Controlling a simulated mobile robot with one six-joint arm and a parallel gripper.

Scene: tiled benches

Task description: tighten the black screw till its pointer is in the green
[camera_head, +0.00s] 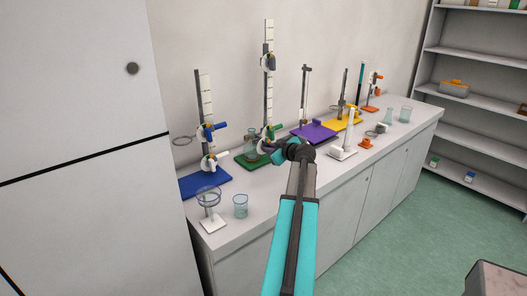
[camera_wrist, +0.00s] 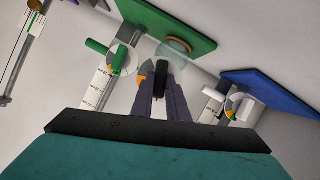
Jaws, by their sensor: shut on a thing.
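My gripper (camera_wrist: 162,90) is shut on the black screw (camera_wrist: 161,74), which stands up between the fingertips in the wrist view. Beside the screw is a pale dial (camera_wrist: 143,72) with an orange patch, partly covered by a finger. I cannot make out the pointer or any green part of this dial. The screw belongs near the stand with the green base (camera_wrist: 185,22), which also shows in the head view (camera_head: 250,160). In the head view my gripper (camera_head: 272,144) reaches left to that stand, and the black screw is hidden there.
A green-handled screw (camera_wrist: 97,46) sits close beside my gripper. The blue-based stand (camera_head: 203,183) is to the left and the purple base (camera_head: 314,131) to the right. A glass flask (camera_head: 251,147) is close by. A beaker (camera_head: 240,206) stands near the bench front.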

